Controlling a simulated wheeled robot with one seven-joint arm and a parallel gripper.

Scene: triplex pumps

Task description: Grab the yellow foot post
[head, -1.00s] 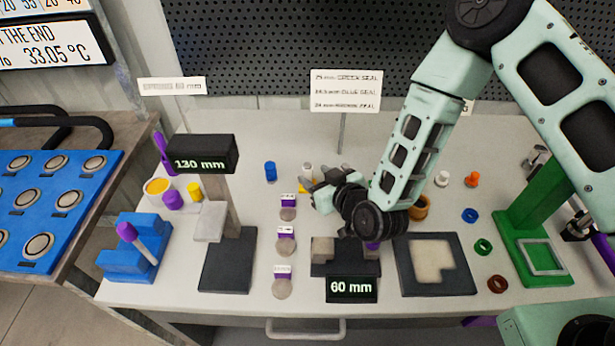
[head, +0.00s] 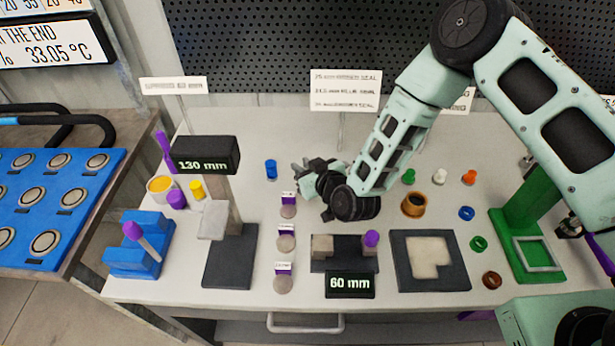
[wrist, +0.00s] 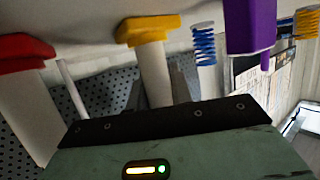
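The yellow foot post shows in the wrist view as a yellow foot (wrist: 146,30) on a pale shaft (wrist: 156,75). It stands tilted in the picture, just beyond the dark edge of my gripper's body. My gripper (head: 300,171) is at the back middle of the white table in the head view, its fingers pointing left. I cannot make out the post there, and my gripper covers that spot.
A red-footed post (wrist: 25,52), a blue spring (wrist: 203,43) and a purple part (wrist: 250,25) flank the yellow one in the wrist view. In the head view, a blue part (head: 270,170) stands left of my gripper, and the 130 mm gauge (head: 205,155) stands further left.

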